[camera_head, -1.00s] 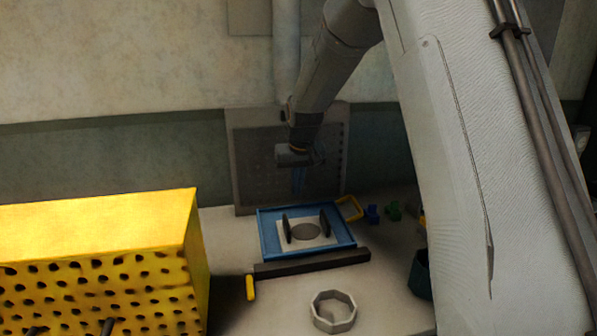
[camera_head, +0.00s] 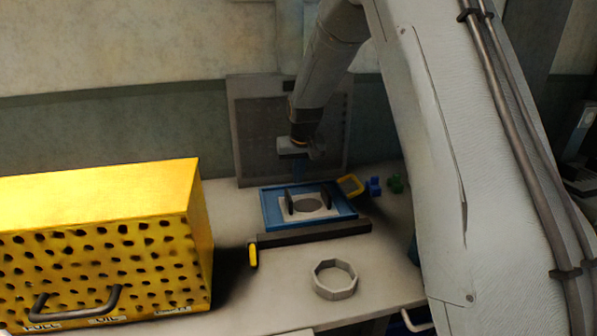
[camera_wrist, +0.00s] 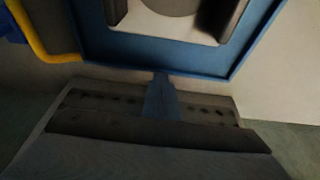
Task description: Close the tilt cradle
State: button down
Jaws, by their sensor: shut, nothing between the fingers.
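The tilt cradle appears to be the blue tray-like frame (camera_head: 350,212) on the bench, also in the wrist view (camera_wrist: 110,61). A pale plate with a dark round disc (camera_head: 307,205) and two upright dark plates sits inside it. A yellow loop handle (camera_head: 350,186) stands at its back right corner; a yellow bar shows at upper left in the wrist view (camera_wrist: 38,50). My gripper (camera_head: 298,169) points down behind the cradle's back edge. Its blue fingers (camera_wrist: 161,90) are shut and empty, close to the frame's edge; I cannot tell whether they touch.
A grey ring (camera_head: 335,279) lies nearer. A large yellow perforated box (camera_head: 100,235) fills the left. A perforated panel (camera_head: 250,130) stands behind. Small blue (camera_head: 374,187) and green (camera_head: 395,184) pieces lie right.

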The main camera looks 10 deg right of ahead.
jog(key=shift+f, duration=0.35)
jog(key=shift+r, duration=0.1)
